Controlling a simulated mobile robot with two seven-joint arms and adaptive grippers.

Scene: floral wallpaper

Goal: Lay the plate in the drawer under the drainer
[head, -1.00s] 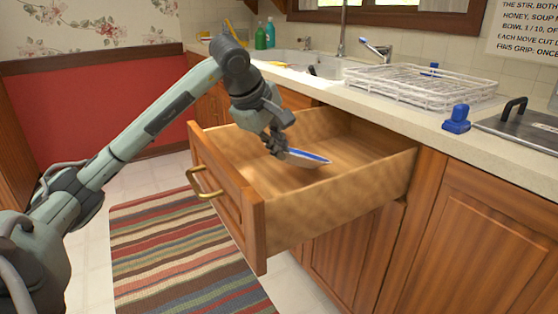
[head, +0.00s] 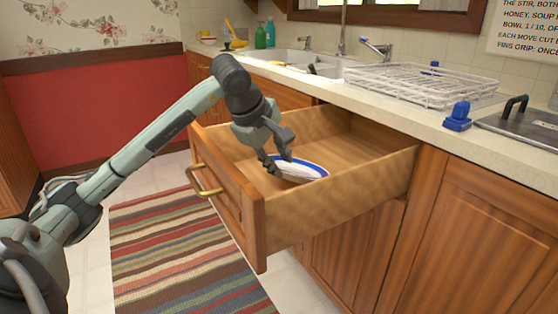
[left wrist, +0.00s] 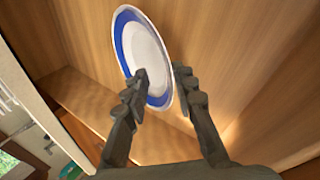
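The plate (head: 305,171) is white with a blue rim band and is inside the open wooden drawer (head: 335,195) under the drainer (head: 425,86). It looks close to flat on the drawer floor, but my gripper hides part of its near left side. In the left wrist view the plate (left wrist: 146,50) shows tilted beyond the fingers. My left gripper (head: 279,161) is just above the plate's left edge with its fingers apart. One finger overlaps the plate's face and the other is beside its rim in the wrist view. My right gripper is not in view.
The drawer front with its brass handle (head: 205,180) faces left. The counter (head: 400,110) holds the sink (head: 300,66), a blue object (head: 458,117) and a lidded pan (head: 520,125). A striped rug (head: 185,260) lies on the floor. The right part of the drawer is empty.

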